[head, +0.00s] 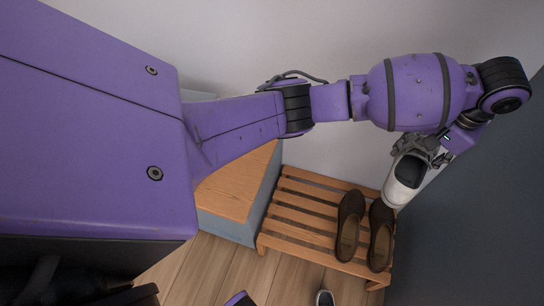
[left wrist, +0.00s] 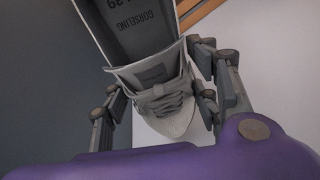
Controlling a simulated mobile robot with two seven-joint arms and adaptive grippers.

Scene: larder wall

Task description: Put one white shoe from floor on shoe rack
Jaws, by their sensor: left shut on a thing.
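The slatted wooden shoe rack (head: 296,212) stands below. My right gripper is not in view.
Two brown shoes, one (head: 348,226) beside the other (head: 381,238), stand on the rack's right part. The rack's left part is bare. A wood-topped grey bench (head: 236,190) adjoins it at left. A dark wall or panel (head: 470,220) is close at right.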

